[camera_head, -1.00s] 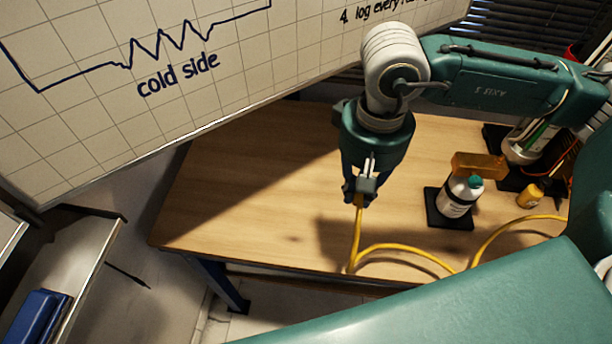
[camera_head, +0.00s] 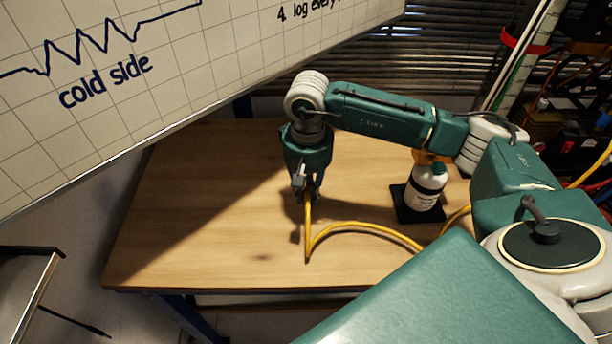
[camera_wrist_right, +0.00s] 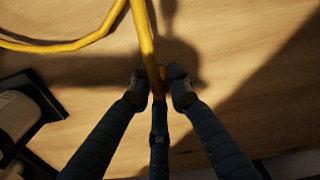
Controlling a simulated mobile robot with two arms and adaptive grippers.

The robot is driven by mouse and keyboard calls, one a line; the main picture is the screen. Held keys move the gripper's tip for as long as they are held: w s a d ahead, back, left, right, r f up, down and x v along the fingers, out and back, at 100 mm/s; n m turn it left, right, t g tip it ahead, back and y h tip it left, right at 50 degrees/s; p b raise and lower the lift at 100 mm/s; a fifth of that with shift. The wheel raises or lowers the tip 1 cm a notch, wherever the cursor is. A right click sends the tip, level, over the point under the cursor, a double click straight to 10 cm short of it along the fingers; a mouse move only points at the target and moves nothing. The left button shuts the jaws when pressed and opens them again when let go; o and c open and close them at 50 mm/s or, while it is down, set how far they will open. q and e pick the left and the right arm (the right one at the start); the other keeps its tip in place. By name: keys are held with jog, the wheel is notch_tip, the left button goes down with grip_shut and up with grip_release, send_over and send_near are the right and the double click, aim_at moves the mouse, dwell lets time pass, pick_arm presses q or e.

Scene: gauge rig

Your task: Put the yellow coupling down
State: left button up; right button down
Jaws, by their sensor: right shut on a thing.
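My right gripper (camera_head: 306,195) hangs pointing down over the wooden table, left of the bottle. In the right wrist view my gripper (camera_wrist_right: 158,90) has its dark fingers closed around the end of a yellow hose. The yellow coupling (camera_wrist_right: 162,73) seems to be at this gripped end; the fingers hide much of it and its outline is hard to make out. The yellow hose (camera_head: 308,235) drops from the gripper, bends sharply low down, and arcs right across the table. I cannot tell whether the coupling touches the table. My left gripper is not in view.
The wooden table (camera_head: 200,235) is bare left of the gripper. A gridded whiteboard (camera_head: 200,80) slants across the upper left.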

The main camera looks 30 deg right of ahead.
jog(key=w+d, duration=0.2)
jog(key=w, duration=0.1)
jog(key=w+d+p, duration=0.1)
jog(key=w, duration=0.1)
jog(key=shift+r, duration=0.1)
jog(key=shift+w+d, duration=0.1)
jog(key=shift+w, duration=0.15)
jog(key=shift+w+d, duration=0.1)
jog(key=shift+f+p, duration=0.4)
jog(key=shift+f, duration=0.15)
notch_tip(320, 180, down, 2)
jog(key=shift+p, duration=0.5)
jog(key=shift+f, duration=0.3)
jog(key=shift+f+b, duration=0.25)
jog(key=shift+b, duration=0.1)
jog(key=c, duration=1.6)
grip_release()
jog(key=shift+r, duration=0.1)
jog(key=shift+c, duration=0.2)
